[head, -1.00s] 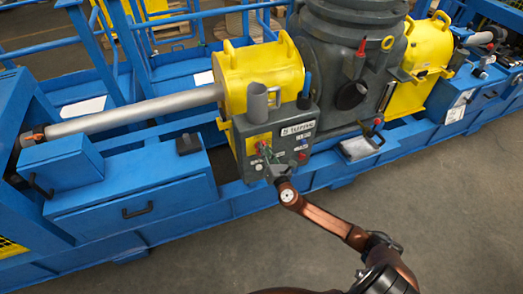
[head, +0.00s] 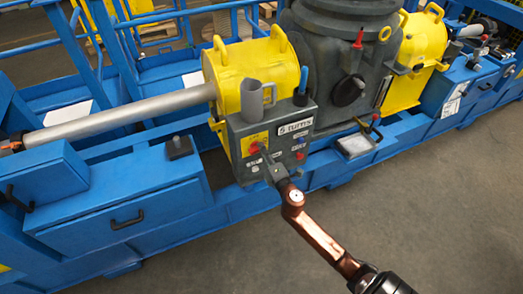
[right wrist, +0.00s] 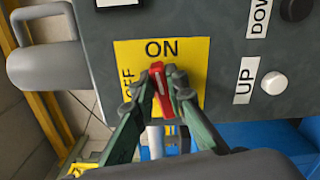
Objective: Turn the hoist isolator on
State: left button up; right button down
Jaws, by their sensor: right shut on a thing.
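The hoist isolator is a red rotary knob (right wrist: 160,88) with a white line, on a yellow plate (right wrist: 193,58) marked ON at the top and OFF at the left. In the right wrist view the line points up towards ON, leaning slightly left. My right gripper (right wrist: 162,88) is shut on the knob, one green-grey finger on each side. In the head view the red knob (head: 255,147) shows on the front of the grey control box (head: 240,178), with my right gripper (head: 268,167) reaching it from below right.
White button UP (right wrist: 273,83) and black button DOWN (right wrist: 296,9) sit right of the plate. A grey cup-like holder (head: 253,98) and a blue-handled item (head: 303,80) stand on the box. Blue frame beams (head: 230,212) run below; open floor (head: 420,210) lies in front.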

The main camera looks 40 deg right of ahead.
pick_arm(q)
jog(key=shift+w+r, duration=0.2)
jog(key=shift+w, duration=0.05)
pick_arm(e)
jog(key=shift+f+m, duration=0.25)
jog(key=shift+m, duration=0.95)
jog(key=c, duration=1.9)
grip_release()
jog(key=shift+c, duration=0.2)
jog(key=v, duration=1.2)
